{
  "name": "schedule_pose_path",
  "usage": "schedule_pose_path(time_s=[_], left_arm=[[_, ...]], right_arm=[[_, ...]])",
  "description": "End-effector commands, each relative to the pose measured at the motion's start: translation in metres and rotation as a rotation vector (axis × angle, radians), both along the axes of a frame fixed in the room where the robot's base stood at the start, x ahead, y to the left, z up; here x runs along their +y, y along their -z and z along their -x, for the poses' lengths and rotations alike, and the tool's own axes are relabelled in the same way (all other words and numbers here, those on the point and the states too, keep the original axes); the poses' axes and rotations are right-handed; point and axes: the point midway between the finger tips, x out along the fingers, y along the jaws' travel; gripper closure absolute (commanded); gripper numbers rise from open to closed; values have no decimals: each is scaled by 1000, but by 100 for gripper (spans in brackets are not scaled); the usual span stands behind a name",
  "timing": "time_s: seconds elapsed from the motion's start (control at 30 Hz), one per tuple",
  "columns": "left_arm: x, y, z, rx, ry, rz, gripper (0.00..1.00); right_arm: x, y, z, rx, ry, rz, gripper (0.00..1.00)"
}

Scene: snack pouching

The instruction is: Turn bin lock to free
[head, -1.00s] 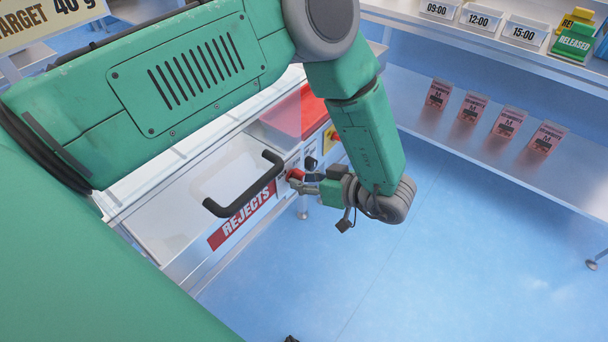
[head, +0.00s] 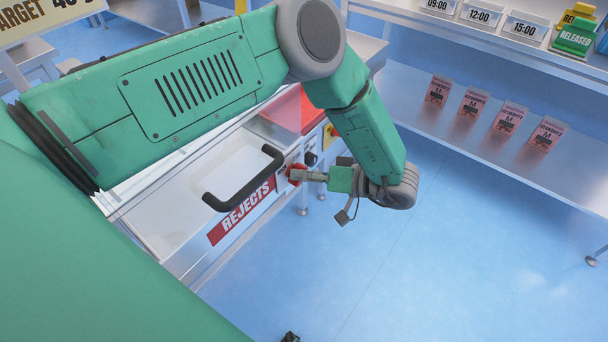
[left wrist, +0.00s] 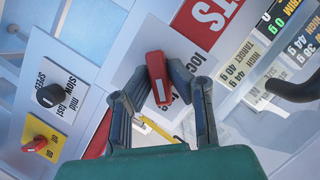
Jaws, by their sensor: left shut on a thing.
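The rejects bin shows in the head view with its red REJECTS label (head: 241,210) and black handle (head: 245,180). The red bin lock knob (head: 296,173) sits on the front panel to the right of the handle. My left gripper (head: 302,175) is at the knob, its fingers shut on it. In the left wrist view the red knob (left wrist: 158,78) with a white mark stands between the two dark fingers (left wrist: 162,98). Part of the word "lock" shows beside it; the rest of the lettering is hidden.
A black speed dial (left wrist: 48,96) and a red knob on a yellow plate (left wrist: 40,142) are on panels beside the lock. A shelf (head: 460,135) with several pink pouches stands at the right. The blue floor (head: 430,260) is clear.

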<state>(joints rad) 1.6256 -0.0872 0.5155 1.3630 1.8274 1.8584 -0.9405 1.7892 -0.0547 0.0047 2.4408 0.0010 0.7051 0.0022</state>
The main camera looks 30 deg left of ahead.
Motion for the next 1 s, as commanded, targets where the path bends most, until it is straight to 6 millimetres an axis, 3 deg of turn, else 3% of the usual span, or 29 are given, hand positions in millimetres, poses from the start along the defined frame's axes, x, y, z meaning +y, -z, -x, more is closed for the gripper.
schedule_pose_path(time_s=[0.37, 0.4, 0.47, 1.0], left_arm=[[3, -2, -3, -2, 2, -7, 100], [3, -2, -3, -2, 2, -7, 82], [3, -2, -3, -2, 1, -6, 66], [-6, -2, -1, 1, 2, -4, 66]], right_arm=[[0, 0, 0, 0, 0, 0, 60], [0, 0, 0, 0, 0, 0, 60], [0, 0, 0, 0, 0, 0, 60], [0, -1, 2, -2, 0, 0, 60]])
